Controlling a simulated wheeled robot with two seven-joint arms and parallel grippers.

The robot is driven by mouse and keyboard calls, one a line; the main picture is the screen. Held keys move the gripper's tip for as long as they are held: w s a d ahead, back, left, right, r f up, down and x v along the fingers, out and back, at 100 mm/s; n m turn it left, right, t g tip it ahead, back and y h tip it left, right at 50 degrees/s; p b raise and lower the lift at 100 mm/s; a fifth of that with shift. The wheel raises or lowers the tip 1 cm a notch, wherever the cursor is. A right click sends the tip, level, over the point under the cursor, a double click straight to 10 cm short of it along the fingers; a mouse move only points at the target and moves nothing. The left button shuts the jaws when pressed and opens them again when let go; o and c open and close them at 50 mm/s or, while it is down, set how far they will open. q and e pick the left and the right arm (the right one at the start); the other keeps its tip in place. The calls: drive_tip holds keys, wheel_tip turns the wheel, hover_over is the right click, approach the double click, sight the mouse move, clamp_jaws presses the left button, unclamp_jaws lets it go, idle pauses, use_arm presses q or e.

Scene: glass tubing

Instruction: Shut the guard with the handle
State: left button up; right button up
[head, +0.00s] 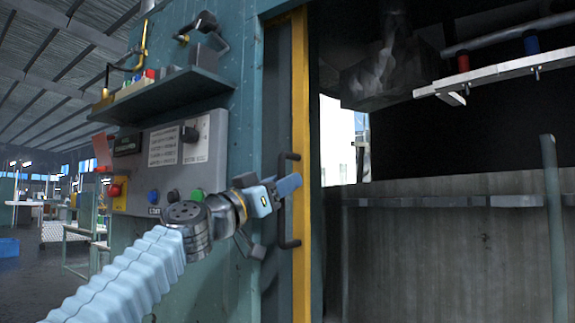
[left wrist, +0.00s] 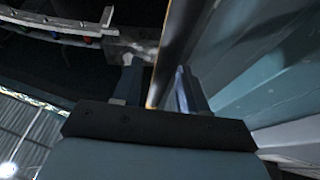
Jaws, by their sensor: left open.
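The guard shows in the head view as a tall panel with a yellow edge (head: 300,120), beside a dark opening. A black upright bar handle (head: 283,228) stands out from it on two short brackets. My left gripper (head: 284,187) is open at the handle's middle, and one light blue finger crosses in front of the bar. In the left wrist view, the two fingers of my left gripper (left wrist: 158,88) stand apart, with a dark bar and a thin yellow edge running between them. I cannot tell whether either finger touches the handle. My right gripper is not in view.
A grey control panel (head: 183,150) with buttons is on the teal machine wall to the left, under a shelf (head: 165,95). Right of the guard is a wide opening with a grey inner wall (head: 450,245) and a pale rail (head: 500,72) above. Open hall lies far left.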

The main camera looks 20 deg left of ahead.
use_arm(q)
drive_tip(key=shift+p+x, duration=0.3)
drive_tip(key=shift+x, duration=0.65)
drive_tip(key=shift+c, duration=0.3)
clamp_jaws()
